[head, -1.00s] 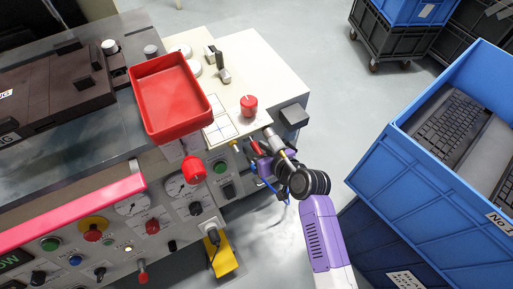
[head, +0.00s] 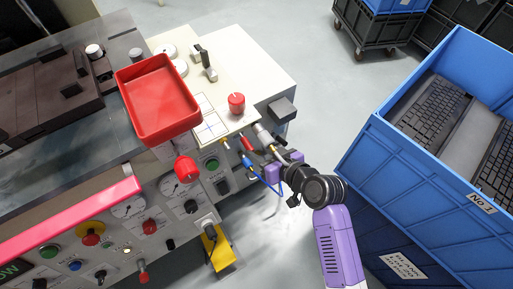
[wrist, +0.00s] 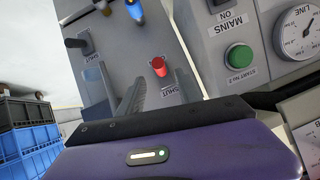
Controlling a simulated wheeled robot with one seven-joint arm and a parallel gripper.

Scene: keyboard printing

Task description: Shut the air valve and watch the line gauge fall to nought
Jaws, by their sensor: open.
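A red-ended valve handle (wrist: 158,66) stands out from the grey side panel in the wrist view, near a SHUT label. In the head view a red handle (head: 246,142) and a blue handle (head: 246,160) stick out at the machine's right side; I cannot tell which is the air valve. My gripper (head: 276,165) is open beside them. In the wrist view its grey fingers (wrist: 156,90) point at the panel, with the red handle ahead between them and nothing held. The LINE gauge (wrist: 302,32) is partly cut off at the right; its reading is unclear.
A black lever (wrist: 78,43) by another SHUT label and a blue handle (wrist: 135,11) share the panel. A green start button (wrist: 238,56) is near the gauge. A red tray (head: 158,100) lies on the machine top. A blue crate (head: 400,150) of keyboards stands at right.

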